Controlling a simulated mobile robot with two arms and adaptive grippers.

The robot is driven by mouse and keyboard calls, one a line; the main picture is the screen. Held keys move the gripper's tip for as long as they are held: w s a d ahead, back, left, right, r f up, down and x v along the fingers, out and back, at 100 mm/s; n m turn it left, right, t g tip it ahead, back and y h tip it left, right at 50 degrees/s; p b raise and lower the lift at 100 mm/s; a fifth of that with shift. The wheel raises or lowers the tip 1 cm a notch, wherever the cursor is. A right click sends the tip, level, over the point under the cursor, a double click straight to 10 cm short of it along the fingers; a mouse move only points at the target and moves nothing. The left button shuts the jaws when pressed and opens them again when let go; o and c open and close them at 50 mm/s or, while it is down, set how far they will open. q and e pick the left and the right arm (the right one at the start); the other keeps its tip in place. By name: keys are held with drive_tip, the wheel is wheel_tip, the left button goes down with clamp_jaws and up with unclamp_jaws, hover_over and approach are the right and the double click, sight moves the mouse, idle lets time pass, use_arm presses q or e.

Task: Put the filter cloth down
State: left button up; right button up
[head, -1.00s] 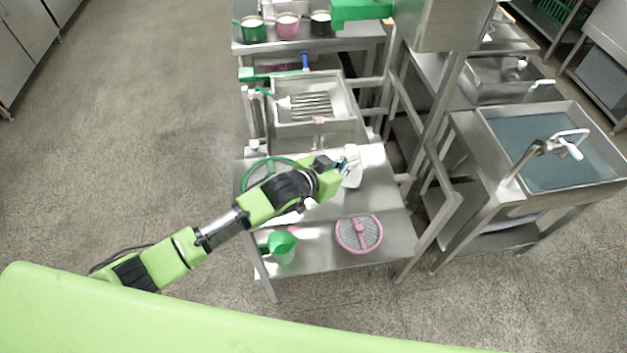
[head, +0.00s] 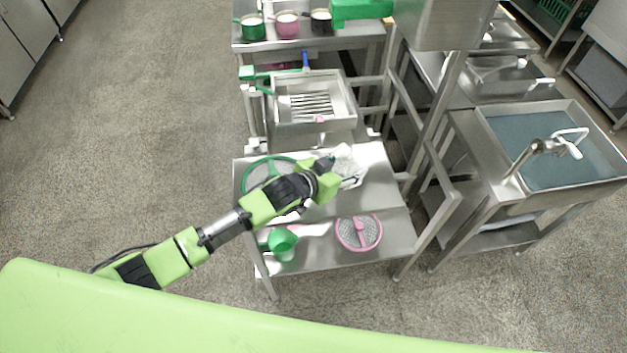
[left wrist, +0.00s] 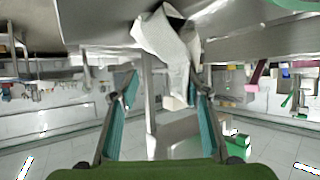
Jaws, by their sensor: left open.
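The white filter cloth (head: 350,167) lies crumpled on the top of the steel table (head: 385,185), near its right part. My left gripper (head: 332,163) is at the cloth's left side, low over the table top, and partly covers it. In the left wrist view the two teal fingers of my left gripper (left wrist: 165,90) stand wide apart. The cloth (left wrist: 168,42) shows beyond and between them, with one narrow end reaching toward the gap. I cannot tell whether a finger touches it. My right gripper is not in view.
A green-rimmed round sieve (head: 262,172) lies left of my gripper on the same table. The lower shelf holds a green jug (head: 282,243) and a pink-rimmed sieve (head: 359,233). A steel tray (head: 343,117) stands behind, and a sink (head: 550,150) is at the right.

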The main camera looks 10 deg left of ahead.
use_arm(q)
drive_tip(key=v, duration=1.2)
idle(0.4)
